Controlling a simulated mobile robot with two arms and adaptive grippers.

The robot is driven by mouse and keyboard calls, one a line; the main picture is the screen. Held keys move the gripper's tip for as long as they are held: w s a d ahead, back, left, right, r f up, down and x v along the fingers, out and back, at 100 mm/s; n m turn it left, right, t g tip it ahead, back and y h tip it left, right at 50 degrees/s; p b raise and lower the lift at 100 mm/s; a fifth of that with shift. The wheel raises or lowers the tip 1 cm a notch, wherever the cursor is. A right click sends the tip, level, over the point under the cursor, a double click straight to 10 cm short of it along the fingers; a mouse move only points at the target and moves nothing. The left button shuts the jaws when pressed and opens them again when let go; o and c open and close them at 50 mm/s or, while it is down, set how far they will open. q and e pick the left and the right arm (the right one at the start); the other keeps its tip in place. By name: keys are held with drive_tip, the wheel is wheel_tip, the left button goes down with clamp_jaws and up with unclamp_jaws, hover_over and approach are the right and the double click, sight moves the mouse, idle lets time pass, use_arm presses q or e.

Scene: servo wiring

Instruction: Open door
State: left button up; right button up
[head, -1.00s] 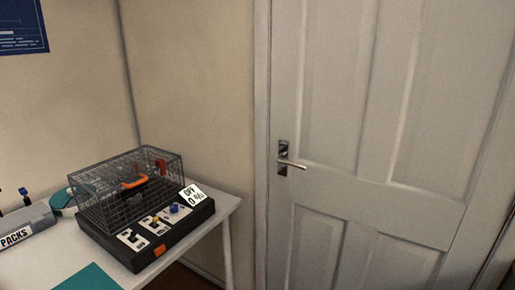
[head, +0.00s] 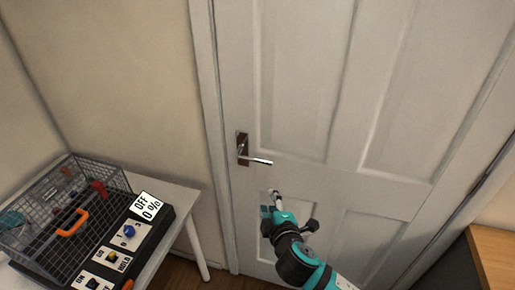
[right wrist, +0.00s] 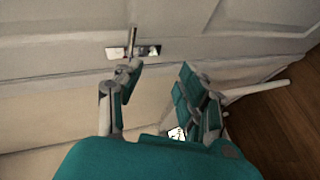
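A white panelled door (head: 305,75) stands shut in its frame in the head view. Its silver lever handle (head: 257,161) sits on a small plate near the left edge and points right, roughly level. My right gripper (head: 271,202) is just below the handle, apart from it. In the right wrist view my right gripper (right wrist: 160,68) has its teal fingers spread with nothing between them. The handle (right wrist: 132,42) shows there beyond the tip of the left finger. I cannot tell whether that finger touches it. My left gripper is not in view.
A white table (head: 180,195) stands left of the door, with a black control box and wire cage (head: 70,205) on it. The box's sign reads OFF 0 %. A wooden-topped piece of furniture (head: 495,250) is at the lower right. The floor before the door looks clear.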

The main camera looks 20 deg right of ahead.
sight(258, 161)
wheel_tip(258, 161, up, 5)
drive_tip(key=t, duration=0.1)
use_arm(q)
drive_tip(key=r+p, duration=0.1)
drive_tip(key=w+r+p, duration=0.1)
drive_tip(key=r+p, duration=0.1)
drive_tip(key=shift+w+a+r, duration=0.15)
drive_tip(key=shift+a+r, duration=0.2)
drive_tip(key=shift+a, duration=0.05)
use_arm(e)
drive_tip(key=x, duration=1.7)
drive_tip(key=shift+w+a+f, duration=0.15)
drive_tip(key=shift+a+f, duration=0.05)
drive_tip(key=shift+a, duration=0.1)
drive_tip(key=shift+c, duration=0.2)
clamp_jaws()
